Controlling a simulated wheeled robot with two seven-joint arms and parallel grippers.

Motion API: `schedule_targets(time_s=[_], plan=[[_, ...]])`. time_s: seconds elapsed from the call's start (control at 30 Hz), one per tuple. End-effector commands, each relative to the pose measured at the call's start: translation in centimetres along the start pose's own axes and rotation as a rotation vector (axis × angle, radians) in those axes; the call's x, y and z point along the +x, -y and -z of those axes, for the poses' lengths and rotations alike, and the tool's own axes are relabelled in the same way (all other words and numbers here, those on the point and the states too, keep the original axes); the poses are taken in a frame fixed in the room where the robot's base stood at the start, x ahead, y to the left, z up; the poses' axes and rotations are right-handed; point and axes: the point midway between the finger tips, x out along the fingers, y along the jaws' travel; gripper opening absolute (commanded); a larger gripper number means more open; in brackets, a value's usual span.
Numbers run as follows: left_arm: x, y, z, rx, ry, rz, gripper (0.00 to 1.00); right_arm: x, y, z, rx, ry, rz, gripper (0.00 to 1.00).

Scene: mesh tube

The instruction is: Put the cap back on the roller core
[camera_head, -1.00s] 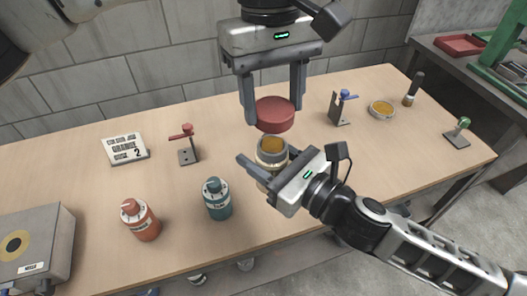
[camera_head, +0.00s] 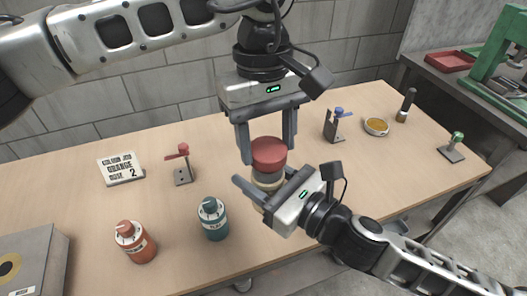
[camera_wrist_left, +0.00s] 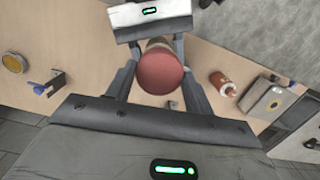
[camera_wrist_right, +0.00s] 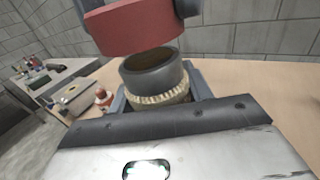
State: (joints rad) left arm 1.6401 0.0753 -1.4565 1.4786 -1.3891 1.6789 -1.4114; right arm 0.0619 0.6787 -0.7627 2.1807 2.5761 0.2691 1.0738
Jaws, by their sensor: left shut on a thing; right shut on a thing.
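The red cap (camera_head: 269,153) is gripped between the fingers of my left gripper (camera_head: 267,156), above the roller core (camera_head: 268,183). In the left wrist view the cap (camera_wrist_left: 160,72) hides most of the core. My right gripper (camera_head: 272,184) is shut around the core and holds it upright, open end up. In the right wrist view the core (camera_wrist_right: 155,78) shows a dark rim, a brownish inside and a ribbed, tan band. The cap (camera_wrist_right: 140,28) hangs just above the rim there, with the core's mouth still partly visible.
An orange bottle (camera_head: 135,242) and a teal bottle (camera_head: 212,219) stand at the front left.

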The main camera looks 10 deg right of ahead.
Motion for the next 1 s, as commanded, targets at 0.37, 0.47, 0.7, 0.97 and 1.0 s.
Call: schedule_targets(time_s=[0.37,0.47,0.7,0.97,1.0], plan=[[0.7,0.0,0.1,0.000,0.001,0.001,0.32,0.0,0.0,-0.1,0.000,0.001,0.000,0.09],[1.3,0.0,0.1,0.001,0.000,0.000,0.32,0.0,0.0,-0.1,0.000,0.001,0.000,0.09],[1.8,0.0,0.2,0.001,0.000,0.000,0.32,0.0,0.0,-0.1,0.000,0.001,0.000,0.09],[1.8,0.0,0.2,0.001,0.000,0.000,0.32,0.0,0.0,-0.1,0.000,0.001,0.000,0.09],[1.8,0.0,0.2,0.001,-0.001,0.000,0.32,0.0,0.0,-0.1,0.000,0.001,0.000,0.09]])
